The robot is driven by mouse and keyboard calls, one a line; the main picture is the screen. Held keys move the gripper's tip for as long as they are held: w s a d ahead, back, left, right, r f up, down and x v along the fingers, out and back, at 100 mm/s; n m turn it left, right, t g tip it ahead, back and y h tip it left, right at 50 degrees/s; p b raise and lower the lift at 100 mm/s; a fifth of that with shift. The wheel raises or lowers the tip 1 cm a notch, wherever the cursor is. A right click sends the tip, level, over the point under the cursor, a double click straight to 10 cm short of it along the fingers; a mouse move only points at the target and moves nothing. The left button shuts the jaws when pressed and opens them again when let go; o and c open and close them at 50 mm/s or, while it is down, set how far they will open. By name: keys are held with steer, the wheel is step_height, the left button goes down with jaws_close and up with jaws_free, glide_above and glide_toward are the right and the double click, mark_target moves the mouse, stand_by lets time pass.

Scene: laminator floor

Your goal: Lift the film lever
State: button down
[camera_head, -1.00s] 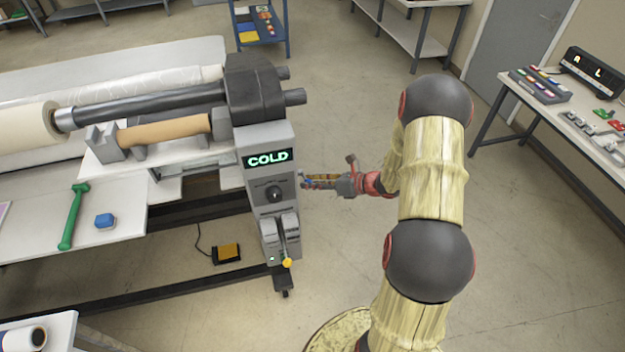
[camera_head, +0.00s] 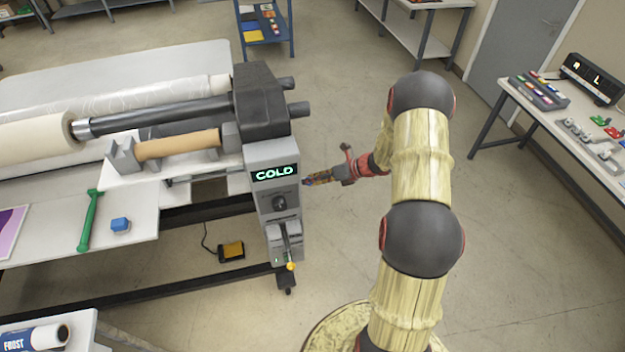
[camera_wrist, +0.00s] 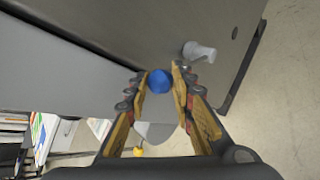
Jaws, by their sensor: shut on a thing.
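The laminator's grey end column (camera_head: 272,160) carries a lit COLD display. My gripper (camera_head: 307,182) is at the column's right side, a little below display height. In the wrist view my gripper (camera_wrist: 160,84) is shut on a blue round knob (camera_wrist: 159,81), which sits between the fingertips against the grey side of the machine. The knob's stem is hidden, so I cannot tell how the lever is angled. A separate lever with a yellow knob (camera_head: 291,266) is low on the column's front; its yellow knob also shows in the wrist view (camera_wrist: 138,152).
A pale grey knob (camera_wrist: 199,52) juts from the machine's side near my right finger. A black dial (camera_head: 279,203) is on the column front. Open floor lies right of the machine.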

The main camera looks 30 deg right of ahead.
steer(key=shift+w+r, duration=0.1)
steer(key=c, duration=1.5)
jaws_free()
steer(key=shift+w+d, duration=0.1)
steer(key=v, duration=1.2)
